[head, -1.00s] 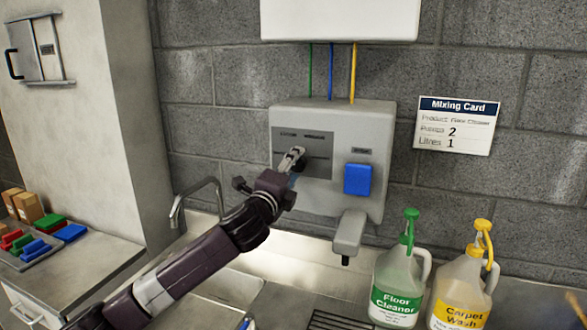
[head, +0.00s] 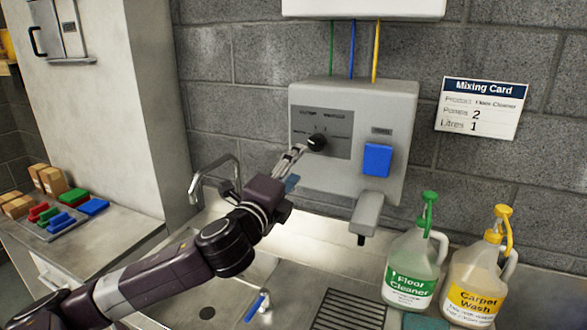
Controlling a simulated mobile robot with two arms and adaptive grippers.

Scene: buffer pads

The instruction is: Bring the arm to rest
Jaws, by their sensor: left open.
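My left gripper (head: 293,168) is open and empty, in front of the lower left part of the grey wall dispenser (head: 402,105). My right gripper is not in view.
A blue button (head: 377,160) and a spout (head: 368,212) are on the dispenser. Floor Cleaner (head: 410,270) and Carpet Wash (head: 475,283) jugs stand at right. A tap (head: 212,170) rises behind my arm. Colored pads (head: 75,196) and boxes lie on the left counter.

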